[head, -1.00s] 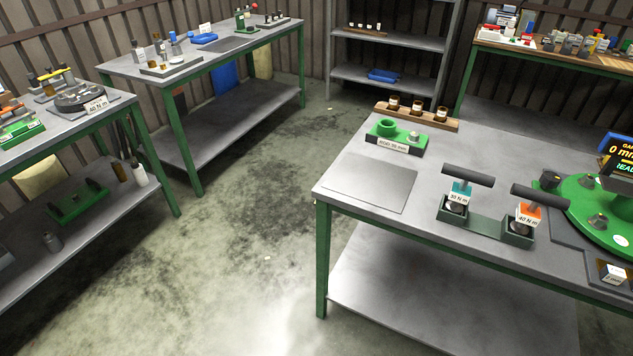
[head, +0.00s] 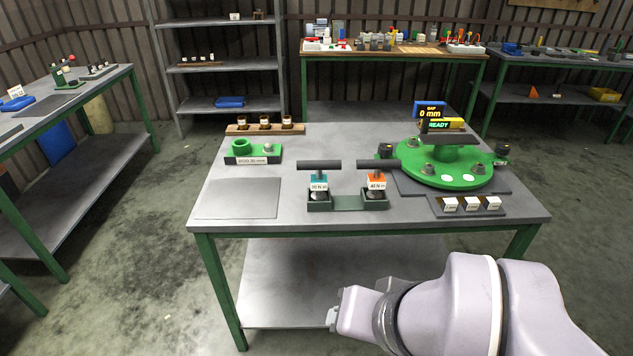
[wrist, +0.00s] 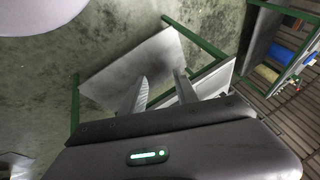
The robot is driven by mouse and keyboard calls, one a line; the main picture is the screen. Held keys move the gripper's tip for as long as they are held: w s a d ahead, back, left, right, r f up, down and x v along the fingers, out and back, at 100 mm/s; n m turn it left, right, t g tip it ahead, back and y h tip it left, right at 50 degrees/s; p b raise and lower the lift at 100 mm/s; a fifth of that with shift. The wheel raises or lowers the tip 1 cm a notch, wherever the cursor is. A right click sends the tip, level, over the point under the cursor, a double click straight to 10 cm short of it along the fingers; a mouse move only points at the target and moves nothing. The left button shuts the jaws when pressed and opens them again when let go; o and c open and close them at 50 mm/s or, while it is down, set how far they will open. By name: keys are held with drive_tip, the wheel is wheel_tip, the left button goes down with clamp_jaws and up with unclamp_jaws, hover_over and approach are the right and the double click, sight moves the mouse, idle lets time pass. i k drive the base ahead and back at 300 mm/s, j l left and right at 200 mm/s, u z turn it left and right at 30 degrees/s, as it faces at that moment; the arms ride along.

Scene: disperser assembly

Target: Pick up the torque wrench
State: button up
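Two torque wrenches with dark T-shaped handles stand upright in a green-grey holder (head: 348,203) on the near table. The left wrench (head: 319,182) has a teal block with a label too small to read surely. The right wrench (head: 376,181) has an orange block labelled 40 N m. My gripper (wrist: 162,80) shows in the wrist view with its two fingers apart and nothing between them. A table's lower shelf and the floor show beyond the fingers. In the head view my arm is in front of the table, low and right, clear of both wrenches; its fingers cannot be made out there.
The near table (head: 238,198) has a bare plate at its left front. Behind it are a green fixture (head: 252,152) and a wooden rack (head: 265,129) of jars. A green round fixture (head: 442,165) with a display is at right, with three white blocks (head: 472,204) before it.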

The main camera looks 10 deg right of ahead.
sight(318, 181)
drive_tip(key=i+u, duration=0.25)
drive_tip(key=i, duration=0.95)
